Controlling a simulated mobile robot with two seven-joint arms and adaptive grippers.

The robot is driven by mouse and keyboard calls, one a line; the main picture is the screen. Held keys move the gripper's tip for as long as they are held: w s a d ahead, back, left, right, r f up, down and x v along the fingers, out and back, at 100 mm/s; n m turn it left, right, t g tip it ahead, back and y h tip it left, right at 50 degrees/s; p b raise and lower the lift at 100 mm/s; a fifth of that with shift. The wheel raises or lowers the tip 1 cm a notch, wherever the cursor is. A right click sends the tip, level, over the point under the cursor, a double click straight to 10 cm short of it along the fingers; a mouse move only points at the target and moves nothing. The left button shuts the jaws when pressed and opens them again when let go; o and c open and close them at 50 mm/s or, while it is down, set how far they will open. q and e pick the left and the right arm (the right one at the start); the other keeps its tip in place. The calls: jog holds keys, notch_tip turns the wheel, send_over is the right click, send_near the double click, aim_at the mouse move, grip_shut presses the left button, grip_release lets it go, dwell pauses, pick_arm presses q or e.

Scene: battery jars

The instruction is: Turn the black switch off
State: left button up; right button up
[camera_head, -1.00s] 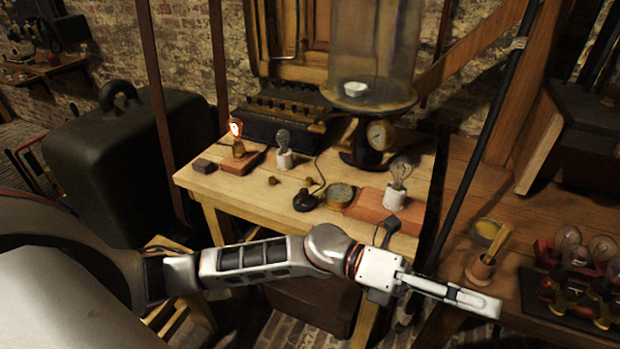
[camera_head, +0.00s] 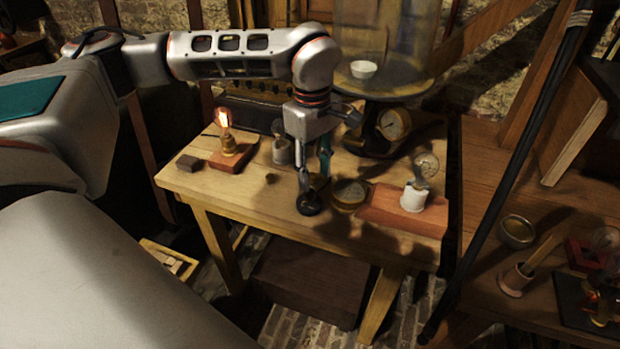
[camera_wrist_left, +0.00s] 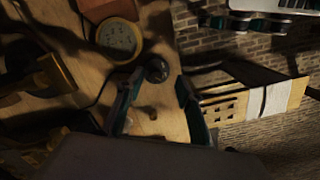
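The black switch (camera_head: 309,204) is a small round dark piece on the wooden table, partly hidden by my left gripper (camera_head: 312,180). The gripper points down, its fingertips right at the switch; I cannot tell whether they touch it. In the left wrist view the two fingers of the gripper (camera_wrist_left: 159,84) are apart, and the switch (camera_wrist_left: 157,70) shows in line with the gap, by the tips. Nothing is seen held. A bulb (camera_head: 226,128) on a red-brown base glows at the left of the table.
A round dial (camera_head: 348,194) lies just right of the switch. A bulb in a white holder (camera_head: 413,197) stands on a red-brown block further right. Another white-holder bulb (camera_head: 282,152) is behind, by my arm. A glass jar with gauge (camera_head: 393,124) stands at the back.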

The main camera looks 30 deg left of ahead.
aim_at(309, 196)
pick_arm(q)
jog(key=shift+w+a+r+y, duration=0.15)
jog(key=shift+w+a+r, duration=0.05)
jog(key=shift+a, duration=0.4)
jog(key=shift+w+a+r+y, duration=0.15)
jog(key=shift+w+a, duration=0.05)
jog(key=shift+a, duration=0.35)
notch_tip(309, 196, down, 8)
jog(key=shift+d+r+b, duration=0.1)
jog(key=shift+r+b, duration=0.15)
jog(key=shift+b, duration=0.2)
grip_shut()
